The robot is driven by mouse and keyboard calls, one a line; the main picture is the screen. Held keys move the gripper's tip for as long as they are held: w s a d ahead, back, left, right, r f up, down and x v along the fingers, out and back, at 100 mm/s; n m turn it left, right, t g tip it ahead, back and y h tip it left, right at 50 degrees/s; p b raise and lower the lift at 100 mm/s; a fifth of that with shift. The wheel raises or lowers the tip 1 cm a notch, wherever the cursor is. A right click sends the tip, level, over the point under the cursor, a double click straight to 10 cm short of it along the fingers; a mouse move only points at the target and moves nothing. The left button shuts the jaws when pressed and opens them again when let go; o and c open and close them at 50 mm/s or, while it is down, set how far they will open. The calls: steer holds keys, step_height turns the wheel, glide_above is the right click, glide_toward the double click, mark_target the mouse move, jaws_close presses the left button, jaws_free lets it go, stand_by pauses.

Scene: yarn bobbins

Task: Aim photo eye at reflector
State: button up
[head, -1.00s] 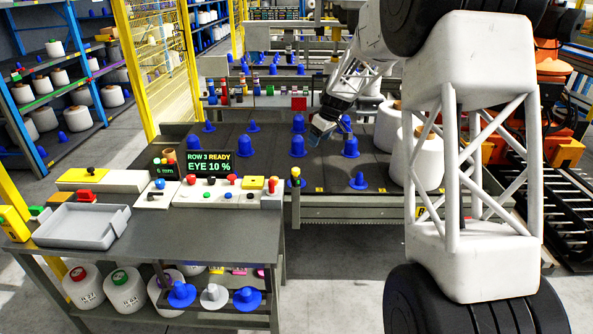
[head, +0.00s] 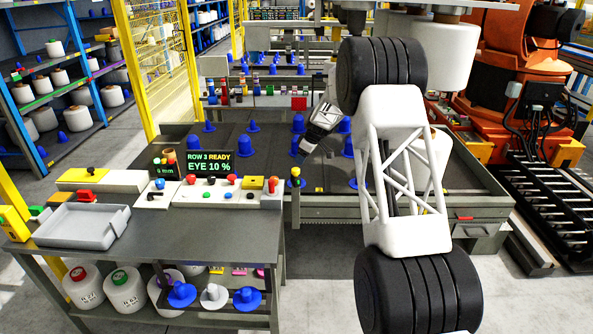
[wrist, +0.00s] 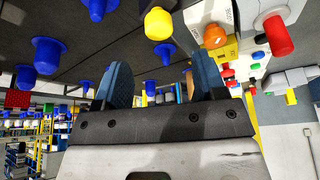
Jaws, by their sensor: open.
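A small post with a yellow knob (head: 295,171) stands at the near left corner of the dark bobbin table; it looks like the photo eye. My gripper (head: 303,152) is open and empty, just above and slightly right of the yellow knob. In the wrist view my gripper's two blue fingers (wrist: 162,62) are apart, and the yellow knob (wrist: 158,24) shows beyond the gap between them, not touched. I cannot pick out the reflector.
Blue bobbin pegs (head: 247,145) stand on the bobbin table; some are hidden behind my arm. The control panel (head: 215,195) with coloured buttons and an empty grey tray (head: 82,226) lie on the near workbench. A large white yarn bobbin (head: 438,155) stands right of my arm.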

mark_target(296, 169)
steer(key=shift+w+f, duration=0.15)
steer(key=shift+f, duration=0.05)
steer(key=shift+a+f, duration=0.1)
steer(key=shift+f, duration=0.05)
steer(key=shift+x, duration=3.75)
steer(key=shift+c, duration=0.3)
